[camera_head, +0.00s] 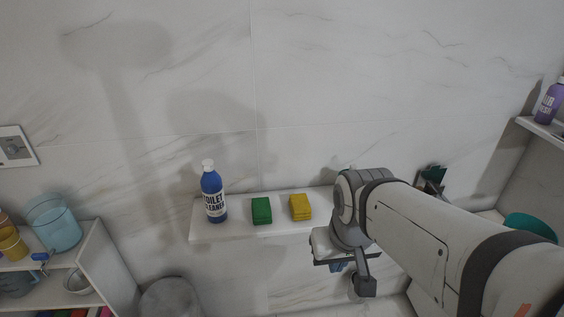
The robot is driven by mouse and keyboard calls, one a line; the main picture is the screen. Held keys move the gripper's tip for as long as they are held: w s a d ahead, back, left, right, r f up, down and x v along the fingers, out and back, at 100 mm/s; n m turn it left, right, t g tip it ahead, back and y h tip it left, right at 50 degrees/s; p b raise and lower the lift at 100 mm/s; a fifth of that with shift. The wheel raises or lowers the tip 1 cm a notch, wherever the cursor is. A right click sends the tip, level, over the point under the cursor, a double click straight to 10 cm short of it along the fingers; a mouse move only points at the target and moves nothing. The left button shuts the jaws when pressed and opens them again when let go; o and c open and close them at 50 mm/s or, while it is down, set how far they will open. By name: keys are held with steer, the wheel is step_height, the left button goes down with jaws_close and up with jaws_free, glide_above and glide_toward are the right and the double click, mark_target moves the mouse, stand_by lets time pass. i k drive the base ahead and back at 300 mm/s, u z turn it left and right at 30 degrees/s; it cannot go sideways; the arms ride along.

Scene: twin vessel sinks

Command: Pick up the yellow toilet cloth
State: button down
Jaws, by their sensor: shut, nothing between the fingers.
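The yellow toilet cloth (300,207) is a small folded stack. It lies near the right part of the visible white wall shelf (240,231), beside a green cloth (262,211) with a small gap between them. My gripper (363,284) is to the right of and in front of the yellow cloth, lower in the picture and apart from it. It points down and is shut and empty. My own wrist and arm cover the right end of the shelf, and the gripper's fingers are seen only in part.
A blue toilet cleaner bottle (213,197) stands upright on the shelf, left of the green cloth. A white shelf unit at left holds a clear bluish container (54,225) and a small bowl (78,281). A purple bottle (550,103) stands on a ledge at far right.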

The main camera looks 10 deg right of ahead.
mark_target(301, 210)
steer(key=z, duration=0.05)
steer(key=i, duration=0.35)
steer(key=z, duration=1.25)
steer(key=k, duration=0.8)
steer(key=u, duration=0.2)
steer(key=i, duration=0.95)
steer(key=u, duration=0.05)
